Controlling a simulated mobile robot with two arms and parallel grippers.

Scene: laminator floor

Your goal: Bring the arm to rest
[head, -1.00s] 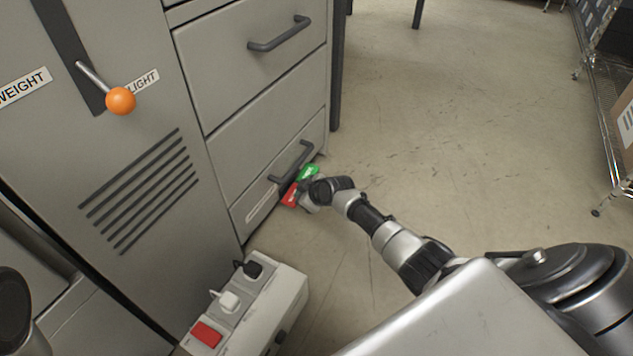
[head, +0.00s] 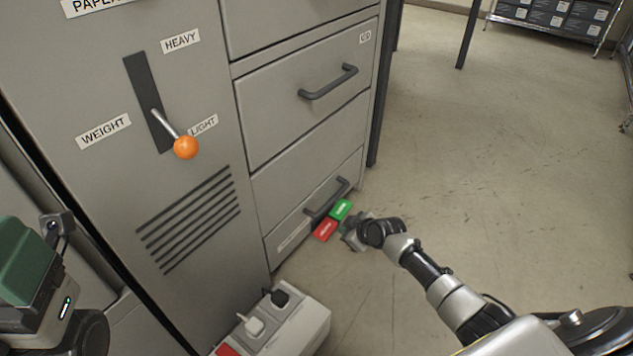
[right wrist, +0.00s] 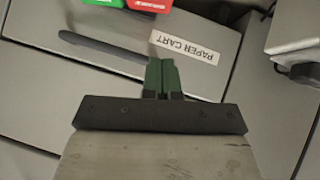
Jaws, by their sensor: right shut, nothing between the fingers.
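My right arm reaches down from the lower right in the head view.
The grey cabinet has a drawer handle (head: 328,82), a lower handle (head: 326,200) and an orange-knobbed lever (head: 186,147) by "LIGHT". A power strip (head: 310,325) with plugs lies on the floor at its foot. Open floor (head: 500,170) spreads to the right.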

